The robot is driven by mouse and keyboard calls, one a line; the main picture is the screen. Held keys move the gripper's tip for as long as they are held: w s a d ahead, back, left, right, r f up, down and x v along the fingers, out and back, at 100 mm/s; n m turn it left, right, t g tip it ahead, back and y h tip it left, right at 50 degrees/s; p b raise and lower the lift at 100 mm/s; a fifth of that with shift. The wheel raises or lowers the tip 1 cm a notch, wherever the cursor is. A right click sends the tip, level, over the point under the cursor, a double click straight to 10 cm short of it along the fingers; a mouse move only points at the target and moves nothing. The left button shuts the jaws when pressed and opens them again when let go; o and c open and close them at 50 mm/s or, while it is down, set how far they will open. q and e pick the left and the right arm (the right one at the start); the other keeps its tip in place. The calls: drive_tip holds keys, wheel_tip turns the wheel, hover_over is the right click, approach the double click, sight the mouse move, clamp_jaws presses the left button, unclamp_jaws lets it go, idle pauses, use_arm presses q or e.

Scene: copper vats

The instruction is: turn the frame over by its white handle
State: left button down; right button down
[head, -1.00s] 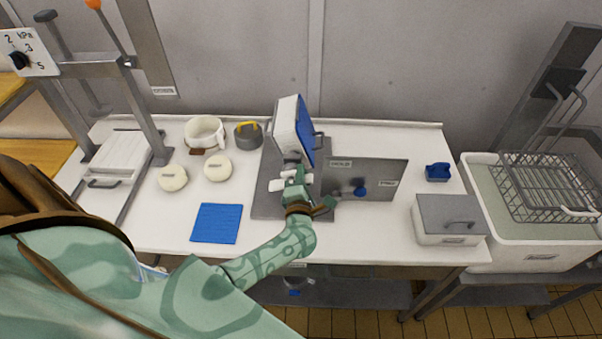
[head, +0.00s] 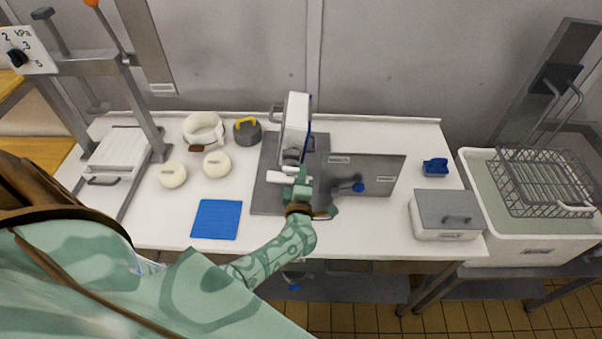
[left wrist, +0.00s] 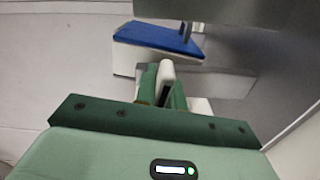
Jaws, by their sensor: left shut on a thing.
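The frame (head: 296,128) is a white block with a blue face, standing steeply on edge above a grey plate (head: 270,195). In the head view its blue face shows only as a thin strip on its right side. In the left wrist view the frame (left wrist: 160,40) shows its blue face above a white side. My left gripper (head: 298,178) is at its near end, shut on the white handle (left wrist: 166,72). The fingers hide part of the handle. My right gripper is not in view.
An upright grey panel (head: 375,172) with a blue knob stands close on the right. A lidded box (head: 446,214) stands right.

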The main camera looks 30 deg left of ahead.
use_arm(q)
drive_tip(key=shift+s+a+f+m, duration=0.1)
drive_tip(key=shift+f+m, duration=0.25)
drive_tip(key=shift+m, duration=0.85)
drive_tip(key=shift+s+f+m, duration=0.1)
drive_tip(key=shift+f+m, duration=0.25)
drive_tip(key=shift+m, duration=0.85)
drive_tip(key=shift+s+a+f+m+p, duration=0.15)
drive_tip(key=shift+a+f+m+p, duration=0.1)
drive_tip(key=shift+m, duration=1.05)
drive_tip(key=shift+s+a+f+m+p, duration=0.1)
drive_tip(key=shift+s+a+f+m, duration=0.1)
drive_tip(key=shift+m, duration=1.1)
drive_tip(key=shift+s+a+f+m+p, duration=0.1)
drive_tip(key=shift+a+f+m+p, duration=0.15)
drive_tip(key=shift+m, duration=1.05)
drive_tip(key=shift+s+a+f+m, duration=0.1)
drive_tip(key=shift+a+m, duration=0.05)
drive_tip(key=shift+m, duration=0.55)
drive_tip(key=shift+s+a+m, duration=0.1)
drive_tip(key=shift+a+m, duration=0.05)
drive_tip(key=shift+m, duration=0.55)
drive_tip(key=shift+s+a+m, duration=0.1)
drive_tip(key=shift+a+m, duration=0.05)
drive_tip(key=shift+m, duration=0.35)
drive_tip(key=c, duration=1.5)
unclamp_jaws()
